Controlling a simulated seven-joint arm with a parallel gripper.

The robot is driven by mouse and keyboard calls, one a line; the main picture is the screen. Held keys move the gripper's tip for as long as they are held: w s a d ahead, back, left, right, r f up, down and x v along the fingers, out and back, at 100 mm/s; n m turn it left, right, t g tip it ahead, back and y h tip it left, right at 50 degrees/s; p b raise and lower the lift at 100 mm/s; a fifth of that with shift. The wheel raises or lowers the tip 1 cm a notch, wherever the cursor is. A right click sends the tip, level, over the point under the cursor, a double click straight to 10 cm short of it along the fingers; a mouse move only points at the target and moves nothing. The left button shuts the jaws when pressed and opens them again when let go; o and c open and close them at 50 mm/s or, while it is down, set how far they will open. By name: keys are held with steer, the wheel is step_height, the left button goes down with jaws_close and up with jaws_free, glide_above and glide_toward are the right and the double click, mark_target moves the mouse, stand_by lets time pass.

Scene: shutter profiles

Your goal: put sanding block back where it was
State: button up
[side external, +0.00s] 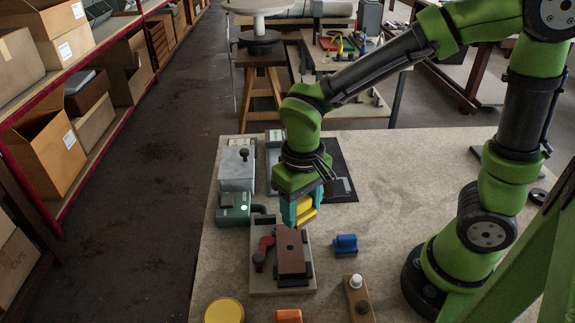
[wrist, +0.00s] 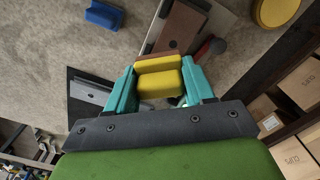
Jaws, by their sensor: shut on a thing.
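My gripper (side external: 305,207) is shut on a yellow block (side external: 306,214), which appears to be the sanding block. In the wrist view the block (wrist: 159,76) shows as two yellow parts between the teal fingers (wrist: 160,85). It is held above the table, behind the grey fixture plate (side external: 258,284) with a brown board (side external: 291,253) and a red clamp (side external: 265,250). Its underside and its clearance above the table are hard to judge. A blue block (side external: 345,245) lies to the right of the fixture. A dark mat (side external: 341,168) lies behind my gripper.
A green box (side external: 233,210) and a grey box (side external: 237,168) stand left of my gripper. A yellow disc (side external: 224,311), an orange block (side external: 288,316) and a wooden piece with knobs (side external: 358,298) lie at the front. The table's middle right is clear.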

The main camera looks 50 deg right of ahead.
steer(key=d+f+m, duration=0.3)
steer(key=d+m, duration=0.4)
steer(key=d, duration=0.6)
steer(key=f, duration=0.5)
steer(key=s+f, duration=0.1)
steer(key=f, duration=0.2)
steer(key=shift+d+f, duration=0.1)
steer(key=shift+f, duration=0.1)
steer(key=shift+f, duration=0.1)
steer(key=o, duration=1)
step_height(320, 180, up, 12)
step_height(320, 180, up, 11)
steer(key=n+t+y, duration=0.2)
steer(key=n+t, duration=0.2)
steer(key=t, duration=0.3)
glide_above(337, 222)
steer(key=s+a, duration=0.3)
steer(key=a, duration=0.1)
steer(key=shift+a+r+n, duration=0.15)
steer(key=shift+r+n, duration=0.25)
steer(key=shift+r, duration=0.05)
